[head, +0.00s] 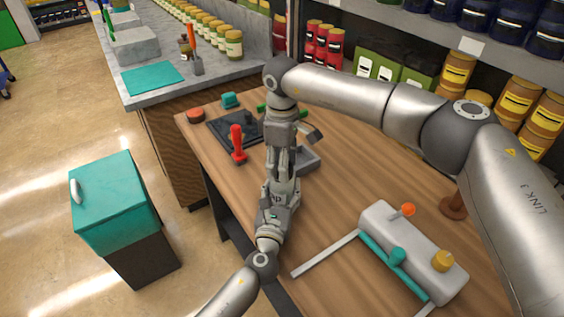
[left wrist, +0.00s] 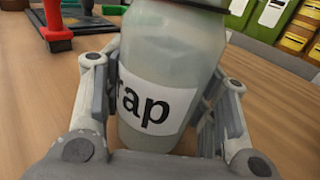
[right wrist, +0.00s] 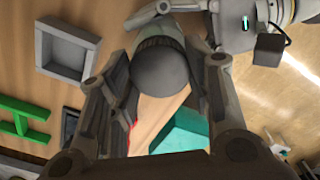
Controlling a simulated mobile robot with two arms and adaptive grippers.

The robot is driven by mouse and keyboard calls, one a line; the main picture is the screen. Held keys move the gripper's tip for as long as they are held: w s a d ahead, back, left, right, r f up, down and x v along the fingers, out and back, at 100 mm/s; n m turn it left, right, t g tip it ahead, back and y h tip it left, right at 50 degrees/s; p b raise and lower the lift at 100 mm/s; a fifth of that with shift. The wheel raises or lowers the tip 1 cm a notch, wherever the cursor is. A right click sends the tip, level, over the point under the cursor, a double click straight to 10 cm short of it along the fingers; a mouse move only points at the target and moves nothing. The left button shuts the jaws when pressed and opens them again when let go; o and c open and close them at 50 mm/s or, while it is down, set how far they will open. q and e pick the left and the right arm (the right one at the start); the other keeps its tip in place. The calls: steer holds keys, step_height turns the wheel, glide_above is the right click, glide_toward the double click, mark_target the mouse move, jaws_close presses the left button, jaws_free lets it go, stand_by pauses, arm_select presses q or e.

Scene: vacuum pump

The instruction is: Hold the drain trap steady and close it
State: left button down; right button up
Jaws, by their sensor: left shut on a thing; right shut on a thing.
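The drain trap, a translucent pale jar with a white label ending in "rap" (left wrist: 152,75), stands upright between the fingers of my left gripper in the left wrist view. In the head view my left gripper (head: 276,208) is shut around its body at the table's edge. My right gripper (head: 282,165) points straight down over the trap. In the right wrist view its fingers are shut on a round dark grey cap with a ribbed rim (right wrist: 160,68). A dark rim shows at the jar's top in the left wrist view. How tightly the cap sits is hidden.
A red-handled tool (head: 237,145) stands near a black tray (head: 221,131) left of the grippers. A grey square tray (head: 305,160) lies close on the right. A grey manifold with coloured knobs (head: 413,250) is at front right. A teal-lidded bin (head: 110,195) stands on the floor.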

steer(key=shift+m, duration=1.4)
steer(key=o, duration=0.6)
steer(key=shift+r, duration=0.1)
steer(key=shift+r, duration=2.2)
